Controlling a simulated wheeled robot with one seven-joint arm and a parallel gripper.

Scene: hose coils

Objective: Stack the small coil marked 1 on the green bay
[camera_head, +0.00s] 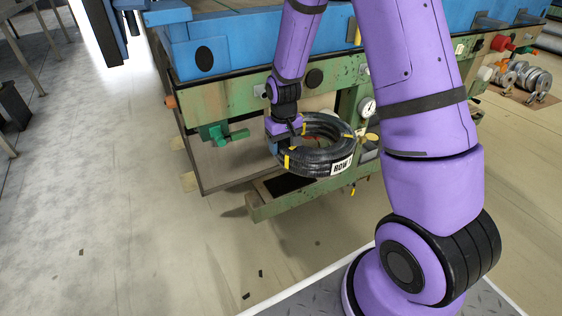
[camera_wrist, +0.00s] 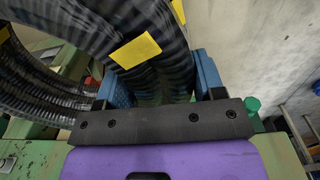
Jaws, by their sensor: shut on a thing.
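A black hose coil (camera_head: 318,164) with yellow ties hangs above the floor in front of the green machine frame. My gripper (camera_head: 280,143) is shut on the coil's left side. In the wrist view, the blue fingers of my gripper (camera_wrist: 162,88) stand on both sides of the ribbed hose (camera_wrist: 95,40), beside a yellow tie (camera_wrist: 136,50).
A green machine frame (camera_head: 240,98) with a blue top (camera_head: 245,38) stands behind the coil. A low green beam (camera_head: 310,201) lies beneath it, close by. A pressure gauge (camera_head: 367,108) is right of the coil. The floor (camera_head: 120,190) at left is mostly clear.

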